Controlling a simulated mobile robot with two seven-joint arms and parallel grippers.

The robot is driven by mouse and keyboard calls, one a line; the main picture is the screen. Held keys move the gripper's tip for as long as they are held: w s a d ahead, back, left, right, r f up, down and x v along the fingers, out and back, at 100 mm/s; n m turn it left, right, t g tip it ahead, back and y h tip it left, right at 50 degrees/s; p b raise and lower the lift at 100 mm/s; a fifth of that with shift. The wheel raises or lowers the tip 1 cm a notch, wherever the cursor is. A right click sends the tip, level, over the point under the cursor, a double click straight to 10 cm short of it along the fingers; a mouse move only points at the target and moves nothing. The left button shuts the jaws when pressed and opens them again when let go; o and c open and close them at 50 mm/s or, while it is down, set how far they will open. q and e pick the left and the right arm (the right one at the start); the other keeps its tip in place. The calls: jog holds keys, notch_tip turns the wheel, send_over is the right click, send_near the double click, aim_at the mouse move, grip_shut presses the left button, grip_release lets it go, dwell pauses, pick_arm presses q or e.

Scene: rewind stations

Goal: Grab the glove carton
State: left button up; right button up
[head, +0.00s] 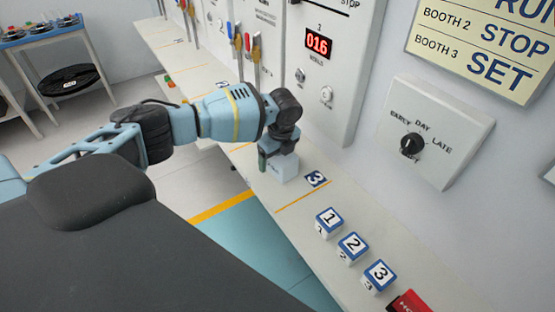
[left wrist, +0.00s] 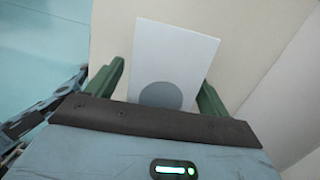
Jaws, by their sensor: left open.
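A small pale box (head: 285,171), which looks like the glove carton, stands on the long shelf (head: 330,196) by the wall. Its lettering is too small to read. My left gripper (head: 273,158) is right over it, and the arm hides part of the box. In the left wrist view the white carton (left wrist: 176,55), with a grey round patch, lies between the two green fingers of the open left gripper (left wrist: 163,74). A gap shows on each side at the fingertips. My right gripper is not in view.
A wall panel (head: 325,85) reading 016 and a dial box (head: 437,130) stand behind. A side table (head: 45,32) is far left.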

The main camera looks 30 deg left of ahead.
pick_arm(q)
jog(key=c, duration=1.2)
jog(key=shift+r, duration=0.2)
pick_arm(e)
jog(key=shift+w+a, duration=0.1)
